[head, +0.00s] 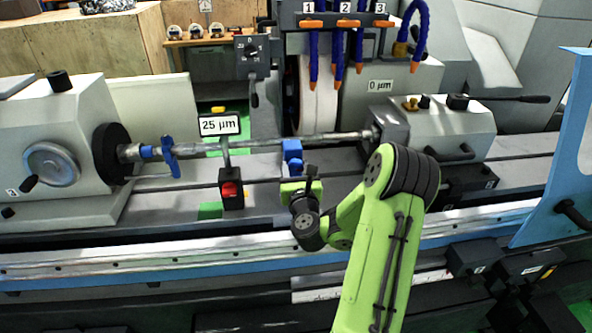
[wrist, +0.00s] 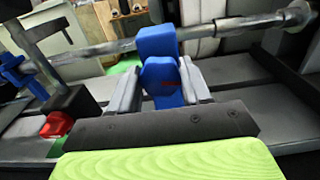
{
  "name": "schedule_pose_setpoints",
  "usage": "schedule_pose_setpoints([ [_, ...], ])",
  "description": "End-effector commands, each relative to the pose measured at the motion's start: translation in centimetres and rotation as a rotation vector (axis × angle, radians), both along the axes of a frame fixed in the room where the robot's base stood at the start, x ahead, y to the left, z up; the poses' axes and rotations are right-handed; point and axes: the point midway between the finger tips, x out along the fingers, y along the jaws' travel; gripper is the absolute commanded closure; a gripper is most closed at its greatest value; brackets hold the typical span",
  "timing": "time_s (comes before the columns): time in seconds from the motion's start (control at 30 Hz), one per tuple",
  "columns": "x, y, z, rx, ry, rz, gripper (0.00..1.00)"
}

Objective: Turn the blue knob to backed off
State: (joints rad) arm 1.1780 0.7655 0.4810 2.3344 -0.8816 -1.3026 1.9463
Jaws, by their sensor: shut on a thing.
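The blue knob (wrist: 160,76) is in the middle of the wrist view, between the two grey fingers of my gripper (wrist: 160,90). In the head view the blue block (head: 292,150) shows above my gripper (head: 298,172), and the knob itself is mostly hidden by the gripper. My gripper is shut on the knob. A small red mark shows on the knob's face; its exact setting cannot be read.
A long shaft (head: 270,141) runs across the machine just above and behind my gripper. A gauge stand with a red knob (head: 230,189) and a 25 µm sign (head: 220,125) is to the left. Blue coolant hoses (head: 338,55) hang above. The grey tailstock (head: 450,130) is to the right.

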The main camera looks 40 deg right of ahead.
Motion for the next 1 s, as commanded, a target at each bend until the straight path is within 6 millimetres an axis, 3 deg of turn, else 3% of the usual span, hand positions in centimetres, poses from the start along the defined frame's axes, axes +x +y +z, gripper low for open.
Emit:
schedule_pose_setpoints([
  [1.0,0.27,0.37,-0.06,-0.787,0.534,0.001,0.83],
])
